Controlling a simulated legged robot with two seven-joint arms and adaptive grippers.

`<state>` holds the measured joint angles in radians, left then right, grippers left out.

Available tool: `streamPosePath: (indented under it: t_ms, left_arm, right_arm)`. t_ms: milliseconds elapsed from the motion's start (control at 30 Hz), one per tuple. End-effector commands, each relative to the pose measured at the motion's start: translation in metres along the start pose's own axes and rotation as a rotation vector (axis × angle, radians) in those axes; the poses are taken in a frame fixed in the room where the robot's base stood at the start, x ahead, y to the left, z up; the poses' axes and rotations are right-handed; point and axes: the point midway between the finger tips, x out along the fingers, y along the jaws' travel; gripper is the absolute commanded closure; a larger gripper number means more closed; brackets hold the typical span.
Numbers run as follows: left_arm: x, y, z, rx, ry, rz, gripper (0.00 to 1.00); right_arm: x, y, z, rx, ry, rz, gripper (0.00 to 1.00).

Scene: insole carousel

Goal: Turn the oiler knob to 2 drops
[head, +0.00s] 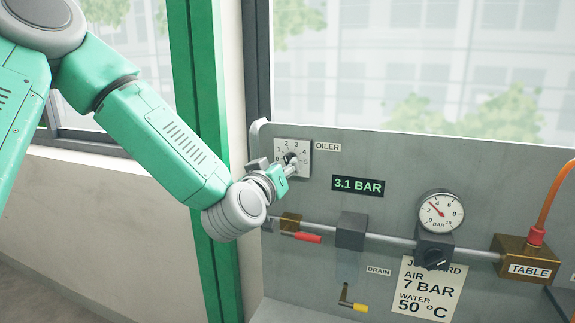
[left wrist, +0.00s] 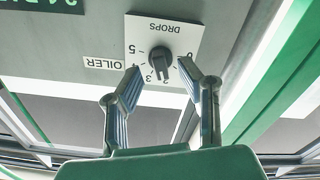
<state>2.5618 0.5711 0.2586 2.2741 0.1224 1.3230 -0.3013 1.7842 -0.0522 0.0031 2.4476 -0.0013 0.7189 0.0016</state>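The oiler knob (left wrist: 161,62) is a dark grey knob on a white dial plate (left wrist: 150,28) marked DROPS. In the left wrist view the plate appears upside down. The knob's bar points down in that picture, near the 2 and 3; the exact mark is hard to tell. My left gripper (left wrist: 160,68) is open, one finger on each side of the knob, with gaps showing. In the head view the dial plate (head: 305,147) sits at the panel's upper left, and my left gripper (head: 289,166) reaches it from below left, partly covering the knob. My right gripper is out of view.
The grey panel (head: 400,160) carries a 3.1 BAR display (head: 358,186), a round gauge (head: 441,212) and a pipe. Below the dial are a red-handled valve (head: 307,238) and a yellow-tipped drain lever (head: 359,307). A green post (head: 195,80) stands to the left.

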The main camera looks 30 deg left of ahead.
Motion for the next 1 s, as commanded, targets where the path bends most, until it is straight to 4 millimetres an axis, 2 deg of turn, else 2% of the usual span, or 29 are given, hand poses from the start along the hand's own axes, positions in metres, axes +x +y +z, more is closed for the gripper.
streamPosePath:
  t_ms: [100, 300, 867, 933, 1000]
  left_arm:
    - [-0.020, -0.002, 0.001, 0.000, -0.002, 0.001, 0.67]
    - [-0.040, -0.003, 0.002, -0.002, -0.003, -0.001, 0.67]
    - [-0.043, -0.003, 0.002, -0.001, -0.003, -0.002, 0.67]
    - [-0.043, -0.003, 0.009, 0.005, -0.019, 0.000, 0.67]
    - [-0.045, -0.005, 0.027, 0.022, -0.063, 0.003, 0.67]
  right_arm:
    - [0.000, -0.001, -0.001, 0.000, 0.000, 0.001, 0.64]
    - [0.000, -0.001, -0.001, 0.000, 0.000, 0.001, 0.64]
    - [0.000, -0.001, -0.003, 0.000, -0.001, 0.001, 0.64]
    - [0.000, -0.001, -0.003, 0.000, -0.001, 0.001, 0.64]
    - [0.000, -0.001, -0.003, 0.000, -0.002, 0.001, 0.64]
